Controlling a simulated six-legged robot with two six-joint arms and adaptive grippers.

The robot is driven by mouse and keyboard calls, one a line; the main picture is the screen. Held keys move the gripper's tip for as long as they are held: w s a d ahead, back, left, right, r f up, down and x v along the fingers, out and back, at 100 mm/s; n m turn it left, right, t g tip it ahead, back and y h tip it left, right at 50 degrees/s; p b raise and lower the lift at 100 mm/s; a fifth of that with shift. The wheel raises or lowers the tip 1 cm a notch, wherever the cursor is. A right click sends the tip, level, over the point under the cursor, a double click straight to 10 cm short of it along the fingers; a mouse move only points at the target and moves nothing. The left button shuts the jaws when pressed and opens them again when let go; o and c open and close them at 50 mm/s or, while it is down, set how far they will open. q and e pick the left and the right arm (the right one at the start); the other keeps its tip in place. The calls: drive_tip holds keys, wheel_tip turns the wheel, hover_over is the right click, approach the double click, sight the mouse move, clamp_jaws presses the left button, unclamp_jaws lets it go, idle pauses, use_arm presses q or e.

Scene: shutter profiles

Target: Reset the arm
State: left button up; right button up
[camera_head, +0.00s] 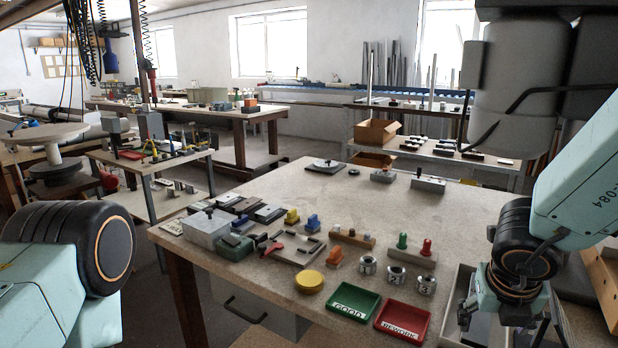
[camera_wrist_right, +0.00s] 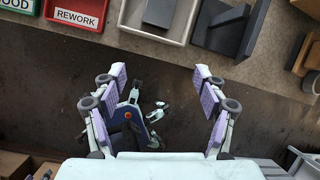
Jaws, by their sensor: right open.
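My right arm comes in from the right in the head view, with its gripper (camera_head: 503,318) pointing down by the table's near right corner. In the right wrist view the same gripper (camera_wrist_right: 161,80) has its two purple-padded fingers wide apart with nothing held between them. It hangs beyond the table's edge, with floor far below. My left arm shows at the lower left of the head view, but its gripper is outside the picture.
A pale tray (camera_wrist_right: 126,22) lies close to my right gripper. The table's middle is clear.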

drive_tip(key=s+f+n+t+b, duration=0.1)
drive_tip(key=s+f+n, duration=0.1)
drive_tip(key=f+n, duration=0.95)
drive_tip(key=s+f+n+b, duration=0.2)
drive_tip(key=s+f+n, duration=0.15)
drive_tip(key=n, duration=1.45)
drive_tip(key=s+a+f+n+g+y+b, duration=0.1)
drive_tip(key=s+a+f+n+g, duration=0.1)
drive_tip(key=s+f, duration=0.7)
drive_tip(key=s+a+f+n+g+y+b, duration=0.1)
drive_tip(key=s+a+f+n+g+b, duration=0.1)
drive_tip(key=s+a+f+n, duration=0.2)
drive_tip(key=s+f+n, duration=0.3)
drive_tip(key=s+f, duration=0.2)
drive_tip(key=s, duration=0.3)
drive_tip(key=shift+a+f+g+y, duration=0.2)
drive_tip(key=shift+a+g+y, duration=0.1)
drive_tip(key=shift+a+y, duration=0.1)
